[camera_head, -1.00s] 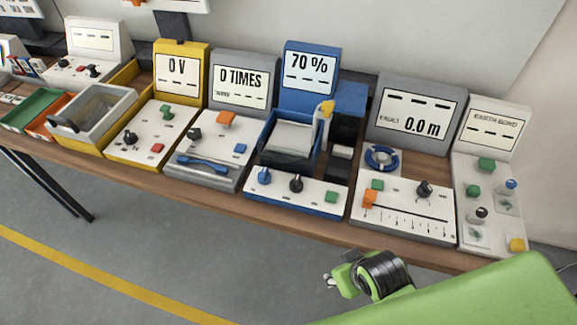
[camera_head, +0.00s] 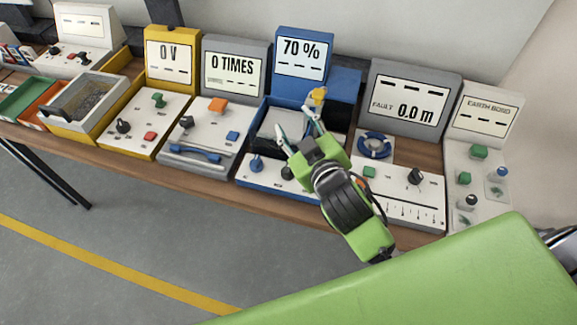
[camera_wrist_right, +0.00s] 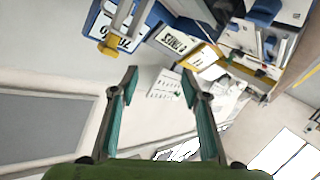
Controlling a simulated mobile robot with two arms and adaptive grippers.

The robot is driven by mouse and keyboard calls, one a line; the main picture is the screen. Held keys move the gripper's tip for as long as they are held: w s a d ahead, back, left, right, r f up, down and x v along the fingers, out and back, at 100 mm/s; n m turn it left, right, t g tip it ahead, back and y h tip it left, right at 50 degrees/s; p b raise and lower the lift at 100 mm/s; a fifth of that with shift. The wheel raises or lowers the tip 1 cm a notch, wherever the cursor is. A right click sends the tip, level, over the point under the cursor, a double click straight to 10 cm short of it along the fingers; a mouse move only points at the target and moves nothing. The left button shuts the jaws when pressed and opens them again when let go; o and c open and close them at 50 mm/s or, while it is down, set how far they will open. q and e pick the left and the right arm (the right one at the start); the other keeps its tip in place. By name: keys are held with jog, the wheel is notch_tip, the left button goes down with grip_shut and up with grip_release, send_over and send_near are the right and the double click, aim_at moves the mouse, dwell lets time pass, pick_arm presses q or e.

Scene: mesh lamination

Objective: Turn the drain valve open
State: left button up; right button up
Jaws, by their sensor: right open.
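The blue unit (camera_head: 303,52) reads 70 % and stands in the middle of the bench. A yellow handle (camera_head: 318,97) sits at its upper right; it may be the drain valve, but no label shows. The handle also appears in the right wrist view (camera_wrist_right: 109,48), at upper left on a grey post. My right gripper (camera_head: 297,122) is open and empty over the blue unit's basin, its fingers just below and left of the handle. In the wrist view its fingers (camera_wrist_right: 159,85) are spread with nothing between them. My left gripper is out of view.
The blue unit's front panel has a blue knob (camera_head: 256,163) and a black knob (camera_head: 287,172), partly covered by my gripper. The grey fault unit (camera_head: 412,95) with a blue ring (camera_head: 375,145) stands close on the right.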

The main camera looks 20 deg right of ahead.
jog(key=w+a+r+n+t+y, duration=0.1)
jog(key=a+r+n+t+y, duration=0.1)
jog(key=a+r+n+y, duration=0.75)
jog(key=a+r+n+t+y, duration=0.2)
jog(key=a+r+n+y, duration=0.4)
jog(key=r, duration=0.6)
jog(key=s+a+f+n+g+y, duration=0.4)
jog(key=s+a+n+g, duration=0.6)
jog(key=a+n+g, duration=0.65)
jog(key=n+g+h, duration=0.3)
jog(key=n+h, duration=0.2)
jog(key=h, duration=1.5)
send_over(288, 167)
notch_tip(288, 167, down, 19)
jog(key=shift+n+y, duration=0.25)
jog(key=shift+n, duration=0.05)
notch_tip(288, 167, down, 13)
jog(key=p, duration=0.4)
